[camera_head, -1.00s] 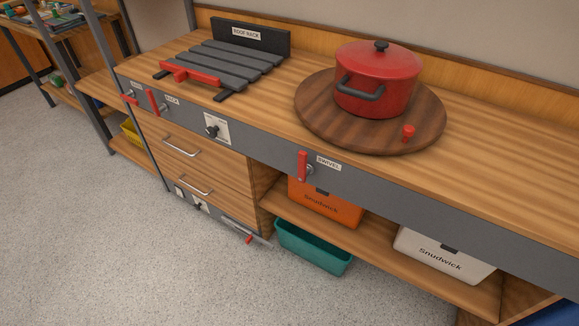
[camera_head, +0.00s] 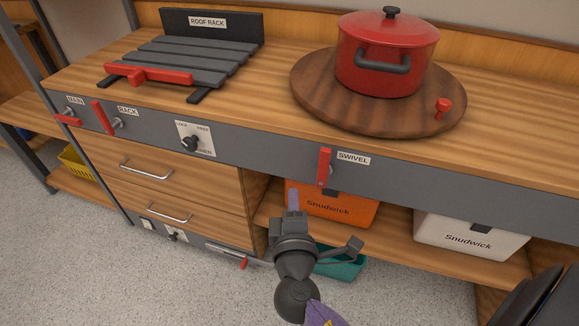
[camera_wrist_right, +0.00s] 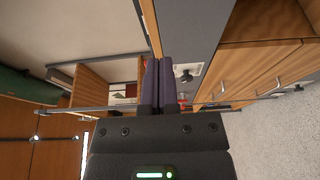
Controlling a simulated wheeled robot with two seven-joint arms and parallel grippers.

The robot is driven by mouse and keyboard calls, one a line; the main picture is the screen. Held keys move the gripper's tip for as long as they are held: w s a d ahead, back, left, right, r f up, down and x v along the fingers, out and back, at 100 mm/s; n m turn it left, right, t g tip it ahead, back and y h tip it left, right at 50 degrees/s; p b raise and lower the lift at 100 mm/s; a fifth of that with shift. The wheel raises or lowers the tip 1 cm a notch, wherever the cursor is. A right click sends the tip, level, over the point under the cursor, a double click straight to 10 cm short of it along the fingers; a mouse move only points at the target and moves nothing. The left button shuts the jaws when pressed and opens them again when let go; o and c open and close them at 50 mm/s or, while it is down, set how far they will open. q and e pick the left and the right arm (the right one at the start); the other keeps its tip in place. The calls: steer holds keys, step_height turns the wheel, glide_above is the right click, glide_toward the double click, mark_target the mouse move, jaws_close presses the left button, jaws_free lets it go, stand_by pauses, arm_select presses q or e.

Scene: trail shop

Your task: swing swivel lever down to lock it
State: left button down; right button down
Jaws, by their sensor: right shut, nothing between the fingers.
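The red swivel lever (camera_head: 324,167) stands upright on the grey front rail, just left of the label SWIVEL (camera_head: 353,159). Above it, a round wooden turntable (camera_head: 320,103) with a red knob (camera_head: 443,108) carries a red lidded pot (camera_head: 385,52). My right gripper (camera_head: 293,200) is below and left of the lever in the head view, pointing up, apart from it as far as I can tell. In the right wrist view its two fingers (camera_wrist_right: 157,80) are together with nothing between them. I cannot make out the swivel lever there. My left gripper is not in view.
The grey rail (camera_head: 440,184) also bears a rack lever (camera_head: 102,117), a main lever (camera_head: 68,119) and a dial (camera_head: 190,143). Below are drawers (camera_head: 150,168), an orange bin (camera_head: 345,207), a white bin (camera_head: 480,240) and a teal bin (camera_head: 340,268). Open floor lies at left front.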

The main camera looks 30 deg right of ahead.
mark_target(325, 163)
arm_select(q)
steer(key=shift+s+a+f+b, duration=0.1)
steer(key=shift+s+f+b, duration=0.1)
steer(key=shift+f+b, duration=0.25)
arm_select(e)
steer(key=w+d, duration=0.5)
steer(key=d, duration=0.2)
steer(key=shift+w+d, duration=0.2)
steer(key=shift+d, duration=0.2)
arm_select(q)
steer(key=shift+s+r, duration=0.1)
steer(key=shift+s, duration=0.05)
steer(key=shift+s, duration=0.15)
arm_select(e)
steer(key=shift+f, duration=0.1)
